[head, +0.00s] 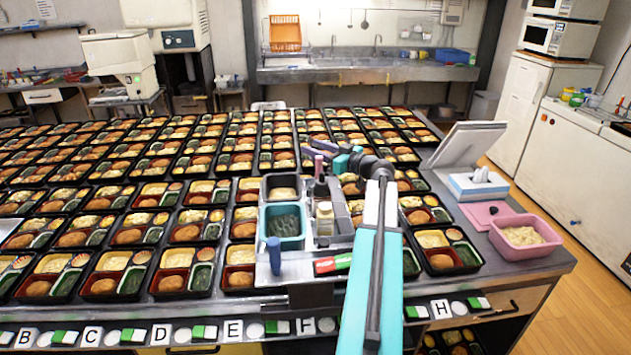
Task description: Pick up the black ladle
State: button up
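I cannot make out a black ladle with certainty. A dark upright piece (320,188), perhaps a handle or bottle, stands in the grey metal caddy (262,272) in front of me. My arm reaches forward over the table and bends left at its far end. My gripper (316,150) is above the back of the caddy, close over the dark piece. Its fingertips are small and partly hidden, so I cannot tell whether it is open or shut. The caddy also holds a teal tub of greens (270,238), a dark tub (268,182) and a pale bottle (324,218).
Rows of filled bento trays (128,220) cover most of the table. A blue cylinder (274,255) stands at the caddy's front left. A pink tub of rice (513,252), a pink mat (478,217) and a tissue box (477,188) are at the right. Little tabletop is bare.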

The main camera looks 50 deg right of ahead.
jog(key=shift+c, duration=0.3)
grip_shut()
jog(key=shift+r, duration=0.2)
jog(key=shift+r+b, duration=1.55)
jog(key=shift+r, duration=3.3)
